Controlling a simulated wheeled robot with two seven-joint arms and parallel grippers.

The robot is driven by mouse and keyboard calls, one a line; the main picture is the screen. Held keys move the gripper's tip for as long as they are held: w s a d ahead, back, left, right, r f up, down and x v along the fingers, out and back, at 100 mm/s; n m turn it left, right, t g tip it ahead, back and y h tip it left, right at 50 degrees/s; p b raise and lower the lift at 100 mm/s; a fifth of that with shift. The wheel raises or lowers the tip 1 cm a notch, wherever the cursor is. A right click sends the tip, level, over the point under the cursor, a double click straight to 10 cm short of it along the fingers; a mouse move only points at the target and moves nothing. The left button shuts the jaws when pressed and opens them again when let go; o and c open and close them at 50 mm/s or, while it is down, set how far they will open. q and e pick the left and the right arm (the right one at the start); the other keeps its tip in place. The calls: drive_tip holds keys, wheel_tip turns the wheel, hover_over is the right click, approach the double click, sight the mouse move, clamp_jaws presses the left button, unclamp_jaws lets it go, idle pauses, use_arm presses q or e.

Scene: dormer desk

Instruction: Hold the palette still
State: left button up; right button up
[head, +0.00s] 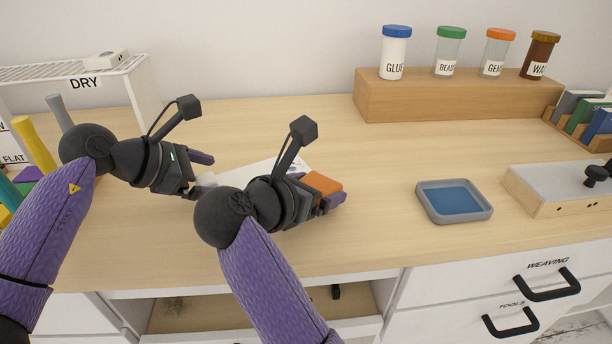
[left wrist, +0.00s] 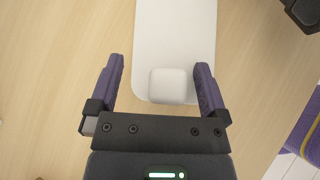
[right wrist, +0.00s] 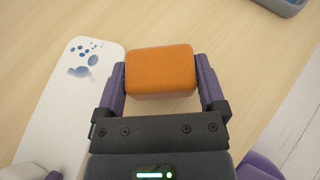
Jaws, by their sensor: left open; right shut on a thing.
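The palette is a white board (head: 246,173) lying on the desk, partly hidden behind my arms in the head view. The right wrist view shows blue paint spots on the palette's far end (right wrist: 60,115). A white rounded block (left wrist: 168,86) sits at the near end of the palette (left wrist: 175,35) in the left wrist view. My left gripper (left wrist: 160,66) is open, its fingers on either side of the block with gaps showing. My right gripper (right wrist: 160,64) is shut on an orange block (right wrist: 160,72), beside the palette's painted end.
A grey tray with a blue inside (head: 454,200) stands right of my right gripper. A wooden riser with several jars (head: 450,100) is at the back. A white rack marked DRY (head: 130,90) is at left.

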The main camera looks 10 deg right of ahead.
drive_tip(key=shift+s+d, duration=0.25)
drive_tip(key=shift+s, duration=0.25)
drive_tip(key=shift+r, duration=0.15)
drive_tip(key=shift+r, duration=2.95)
drive_tip(key=shift+r, duration=1.5)
